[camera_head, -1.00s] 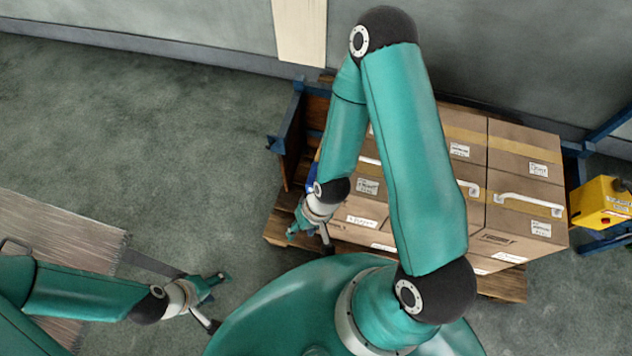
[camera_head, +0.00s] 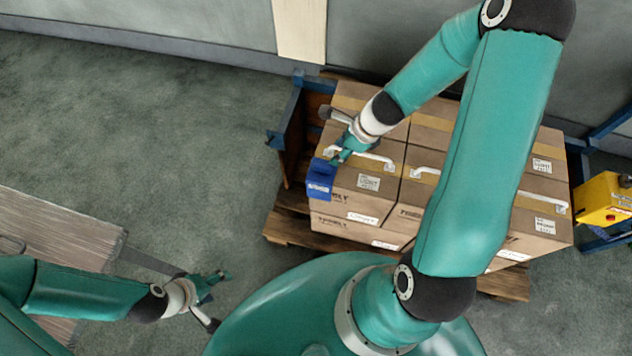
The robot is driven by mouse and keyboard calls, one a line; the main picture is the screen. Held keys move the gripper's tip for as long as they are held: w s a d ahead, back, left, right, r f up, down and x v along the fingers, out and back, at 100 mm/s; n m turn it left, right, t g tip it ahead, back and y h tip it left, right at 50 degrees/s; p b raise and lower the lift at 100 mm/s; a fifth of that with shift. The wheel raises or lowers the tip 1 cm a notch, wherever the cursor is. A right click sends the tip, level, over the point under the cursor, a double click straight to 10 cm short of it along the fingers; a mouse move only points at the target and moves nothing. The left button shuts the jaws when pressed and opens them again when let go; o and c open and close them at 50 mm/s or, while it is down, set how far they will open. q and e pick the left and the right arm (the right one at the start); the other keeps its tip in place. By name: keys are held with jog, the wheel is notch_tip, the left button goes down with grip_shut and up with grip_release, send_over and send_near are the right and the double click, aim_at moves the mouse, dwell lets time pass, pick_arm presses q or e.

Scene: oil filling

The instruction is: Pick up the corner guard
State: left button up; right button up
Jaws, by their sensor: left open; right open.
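The blue corner guard (camera_head: 320,182) sits on the near left upper corner of the stacked cardboard boxes (camera_head: 345,209). My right gripper (camera_head: 331,137) is open above the left end of the stack, just behind the corner guard. One finger reaches down close to the guard's upper edge; I cannot tell if they touch. My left gripper (camera_head: 222,301) is open and empty over the floor at the lower left, well away from the guard.
A ridged wooden-looking surface (camera_head: 55,228) lies at the left.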

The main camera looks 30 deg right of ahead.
jog(key=b, duration=0.4)
send_over(320, 166)
jog(key=s+d, duration=0.2)
jog(key=f, duration=0.6)
jog(key=shift+s+a+f, duration=0.15)
jog(key=shift+a+f, duration=0.05)
jog(key=shift+a, duration=0.05)
jog(key=shift+w+b+x, duration=0.15)
jog(key=shift+b+x, duration=0.9)
jog(key=shift+x, duration=0.45)
jog(key=shift+w+b+x, duration=0.15)
jog(key=shift+b+x, duration=0.85)
jog(key=shift+x, duration=0.5)
jog(key=shift+d+r, duration=0.1)
grip_shut()
